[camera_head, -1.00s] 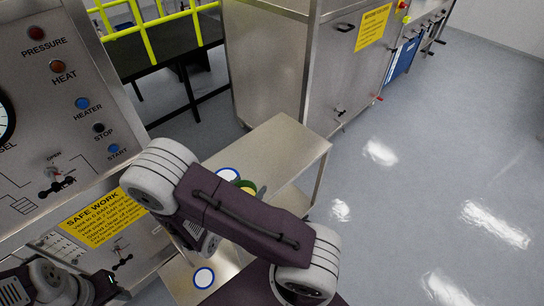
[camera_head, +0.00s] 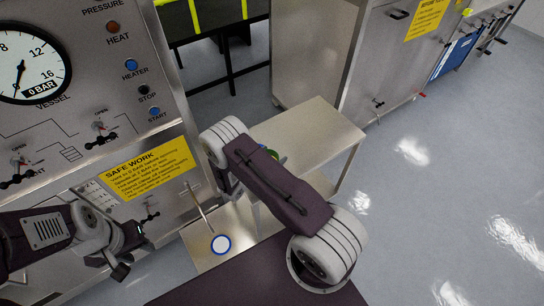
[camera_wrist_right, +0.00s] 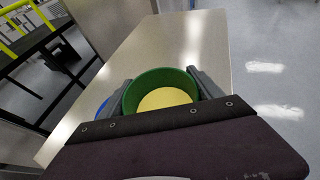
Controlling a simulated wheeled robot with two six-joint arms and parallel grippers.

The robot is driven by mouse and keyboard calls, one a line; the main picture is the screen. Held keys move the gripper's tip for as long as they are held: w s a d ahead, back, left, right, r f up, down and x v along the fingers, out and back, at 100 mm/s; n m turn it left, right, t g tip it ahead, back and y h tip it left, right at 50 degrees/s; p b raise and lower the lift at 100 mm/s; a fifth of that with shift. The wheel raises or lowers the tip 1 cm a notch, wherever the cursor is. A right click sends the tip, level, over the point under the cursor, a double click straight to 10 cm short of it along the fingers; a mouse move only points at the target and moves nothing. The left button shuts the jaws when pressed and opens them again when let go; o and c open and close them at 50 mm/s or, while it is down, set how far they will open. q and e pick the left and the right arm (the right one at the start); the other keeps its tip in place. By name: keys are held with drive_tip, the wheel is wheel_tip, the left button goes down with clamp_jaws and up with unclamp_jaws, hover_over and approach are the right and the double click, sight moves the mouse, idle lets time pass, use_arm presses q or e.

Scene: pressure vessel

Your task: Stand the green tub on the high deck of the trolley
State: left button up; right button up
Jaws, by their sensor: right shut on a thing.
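The green tub (camera_wrist_right: 160,84), with a yellow inside, is between the fingers of my right gripper (camera_wrist_right: 165,88) in the wrist view. In the head view only a sliver of the green tub (camera_head: 273,153) shows behind my right arm, over the trolley's high deck (camera_head: 318,125). Whether its base touches the deck is hidden. Part of a blue ring (camera_wrist_right: 102,109) shows left of the tub in the wrist view.
A control panel with a gauge (camera_head: 30,62) and a yellow safe-work sign (camera_head: 150,175) stands left of the trolley. A steel cabinet (camera_head: 370,70) stands behind it. The high deck's right part is bare, and open floor (camera_head: 450,190) lies to the right.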

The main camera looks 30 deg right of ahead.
drive_tip(key=shift+f, duration=0.25)
drive_tip(key=shift+f, duration=0.2)
drive_tip(key=o, duration=2.1)
drive_tip(key=shift+r, duration=0.1)
